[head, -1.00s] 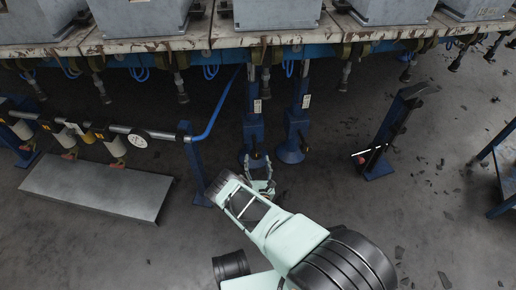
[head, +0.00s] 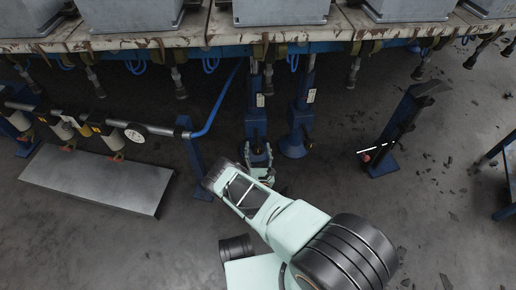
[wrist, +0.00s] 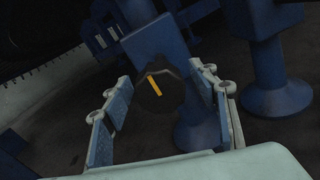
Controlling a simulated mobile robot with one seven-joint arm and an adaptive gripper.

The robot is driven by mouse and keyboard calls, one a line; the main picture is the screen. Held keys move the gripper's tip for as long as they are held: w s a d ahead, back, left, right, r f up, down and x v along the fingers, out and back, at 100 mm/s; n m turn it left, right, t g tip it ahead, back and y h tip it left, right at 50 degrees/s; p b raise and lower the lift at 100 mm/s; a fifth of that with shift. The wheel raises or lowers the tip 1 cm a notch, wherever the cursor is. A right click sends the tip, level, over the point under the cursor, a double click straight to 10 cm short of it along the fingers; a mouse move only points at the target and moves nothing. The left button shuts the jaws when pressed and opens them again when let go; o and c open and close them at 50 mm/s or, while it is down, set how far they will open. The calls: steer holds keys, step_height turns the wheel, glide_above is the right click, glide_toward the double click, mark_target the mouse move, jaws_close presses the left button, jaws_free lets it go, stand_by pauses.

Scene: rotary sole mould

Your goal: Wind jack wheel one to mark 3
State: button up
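Two blue jacks stand below the table edge, a left one (head: 255,122) and a right one (head: 299,122), each with a small pale tag I cannot read. A dark round wheel with a yellow bar mark (wrist: 158,88) faces me on the left jack in the wrist view. The bar leans slightly off upright. I cannot read a number scale on it. My gripper (head: 259,168) is at the left jack. In the wrist view my gripper (wrist: 163,101) is open, one finger on each side of the wheel, with gaps visible. Whether either finger touches it is unclear.
A blue post (head: 390,135) stands at right. Hanging fittings line the table's (head: 290,33) front edge. Floor at lower right is mostly clear, with scattered debris.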

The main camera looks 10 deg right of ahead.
steer(key=c, duration=1.1)
